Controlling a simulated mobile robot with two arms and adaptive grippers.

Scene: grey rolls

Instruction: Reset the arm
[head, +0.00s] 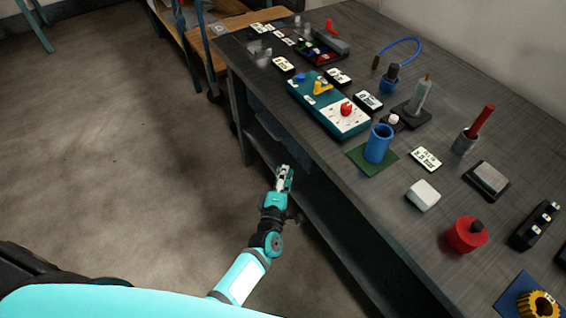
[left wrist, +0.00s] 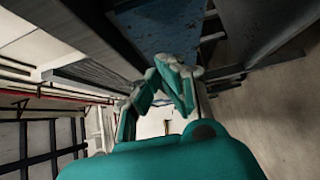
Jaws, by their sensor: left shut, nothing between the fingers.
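My left gripper (head: 285,178) is teal and grey. In the head view it hangs in front of the long side of the dark workbench (head: 330,215), over the floor side, apart from the things on the top. In the left wrist view the fingers (left wrist: 165,82) come together, with nothing seen between them. The arm reaches up from the bottom of the head view. My right gripper is in neither view.
On the bench stand a blue cup (head: 379,143) on a green mat, a white block (head: 423,195), a red round part (head: 467,235), a teal board (head: 305,92) and several labels. A lower shelf (head: 340,230) runs under the top. The floor (head: 120,150) at left is clear.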

